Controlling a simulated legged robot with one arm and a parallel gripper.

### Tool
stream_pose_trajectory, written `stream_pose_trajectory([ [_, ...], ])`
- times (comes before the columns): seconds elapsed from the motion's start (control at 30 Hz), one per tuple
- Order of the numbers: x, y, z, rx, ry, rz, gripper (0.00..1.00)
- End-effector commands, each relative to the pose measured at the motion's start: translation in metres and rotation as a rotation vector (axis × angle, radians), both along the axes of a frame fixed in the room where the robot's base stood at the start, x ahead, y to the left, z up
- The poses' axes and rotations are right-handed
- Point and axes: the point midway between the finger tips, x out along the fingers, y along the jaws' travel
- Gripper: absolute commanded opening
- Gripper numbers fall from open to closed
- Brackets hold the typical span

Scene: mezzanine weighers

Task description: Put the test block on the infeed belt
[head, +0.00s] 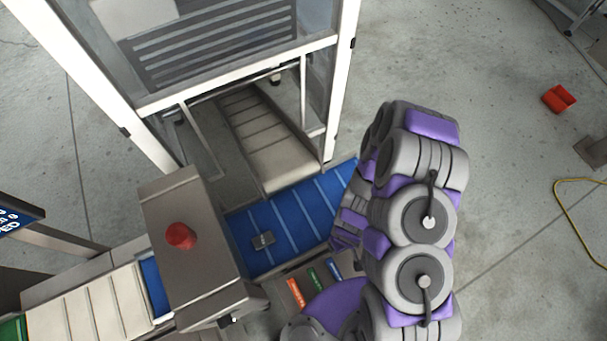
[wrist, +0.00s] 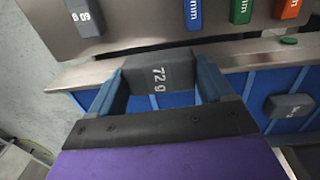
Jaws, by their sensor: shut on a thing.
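My gripper (wrist: 160,88) is shut on a grey block marked 72 g (wrist: 160,76), held between its two blue fingers. In the wrist view the block is in front of a metal edge and over the blue belt (wrist: 245,82); I cannot tell its height. In the head view my arm hides the gripper and this block. The blue belt (head: 300,215) runs there between the metal box and my arm. A second small grey block (head: 263,240) lies on the belt; it also shows at the right of the wrist view (wrist: 290,105).
A metal ledge beside the belt holds an orange bar (head: 296,292), a green bar (head: 314,276) and a blue bar (head: 333,266). Another grey block (wrist: 84,18) sits on it. A box with a red button (head: 181,236) spans the belt. A framed guard (head: 338,90) stands behind.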

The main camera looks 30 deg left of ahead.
Motion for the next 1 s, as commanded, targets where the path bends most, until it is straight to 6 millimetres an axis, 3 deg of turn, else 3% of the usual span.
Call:
stream_pose_trajectory([
  [0.17, 0.003, 0.002, -0.003, -0.001, -0.001, 0.002, 0.44],
  [0.5, 0.029, 0.02, -0.01, 0.002, -0.004, 0.006, 0.44],
  [1.0, 0.045, 0.03, -0.009, 0.001, -0.002, 0.002, 0.44],
])
